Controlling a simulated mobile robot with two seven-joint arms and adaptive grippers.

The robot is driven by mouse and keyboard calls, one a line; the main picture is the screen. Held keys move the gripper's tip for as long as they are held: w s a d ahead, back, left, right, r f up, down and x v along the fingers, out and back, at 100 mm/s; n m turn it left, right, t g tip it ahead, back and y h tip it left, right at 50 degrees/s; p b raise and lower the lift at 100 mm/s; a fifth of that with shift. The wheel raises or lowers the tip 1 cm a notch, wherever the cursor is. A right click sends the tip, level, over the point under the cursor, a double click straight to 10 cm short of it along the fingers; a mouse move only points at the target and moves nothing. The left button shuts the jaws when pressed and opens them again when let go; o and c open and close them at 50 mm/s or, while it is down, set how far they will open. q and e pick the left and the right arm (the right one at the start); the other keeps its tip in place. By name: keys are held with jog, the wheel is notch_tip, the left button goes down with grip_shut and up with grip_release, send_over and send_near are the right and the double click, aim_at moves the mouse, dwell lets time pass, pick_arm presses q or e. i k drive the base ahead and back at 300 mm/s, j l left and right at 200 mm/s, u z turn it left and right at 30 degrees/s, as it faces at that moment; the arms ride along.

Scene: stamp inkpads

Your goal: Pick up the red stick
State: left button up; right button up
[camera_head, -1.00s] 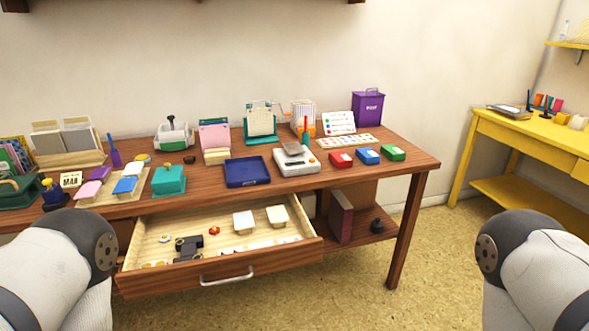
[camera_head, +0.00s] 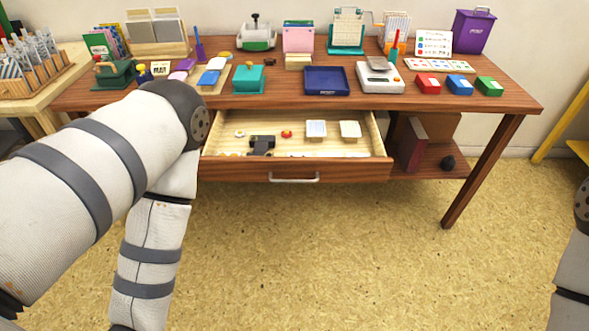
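A thin orange-red stick (camera_head: 396,40) stands upright near the back of the wooden table, just behind the white scale (camera_head: 380,78). A teal piece (camera_head: 393,56) shows at its lower end; I cannot tell whether the two are joined. No other clearly red stick shows. My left arm fills the left side of the view, bent at the elbow, but its gripper is out of view. Only a small part of my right arm shows at the right edge, and its gripper is also out of view.
The wooden table's drawer (camera_head: 292,172) is pulled open toward me, with small items inside. A navy tray (camera_head: 326,81) and red (camera_head: 428,84), blue (camera_head: 459,86) and green (camera_head: 489,87) boxes line the front. A purple bin (camera_head: 474,30) stands behind. The floor in front is clear.

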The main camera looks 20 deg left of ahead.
aim_at(395, 44)
jog(key=i+l+u, duration=0.25)
jog(key=i+l, duration=0.25)
jog(key=i+l+u, duration=0.25)
jog(key=i+l, duration=0.2)
jog(key=l, duration=0.2)
jog(key=i+l+u, duration=0.3)
jog(key=l, duration=0.4)
jog(key=i+l+u, duration=0.1)
jog(key=i+l, duration=0.2)
jog(key=i+l+u, duration=0.15)
jog(key=l, duration=0.35)
jog(key=u, duration=0.5)
jog(key=j+u, duration=0.15)
jog(key=u, duration=0.35)
jog(key=j+u, duration=0.1)
jog(key=u, duration=0.4)
jog(key=j+u, duration=0.1)
jog(key=u, duration=0.4)
jog(key=z, duration=0.4)
jog(key=l+z, duration=0.1)
jog(key=z, duration=0.3)
jog(key=l+z, duration=0.1)
jog(key=z, duration=0.7)
jog(key=l+z, duration=0.15)
jog(key=z, duration=0.25)
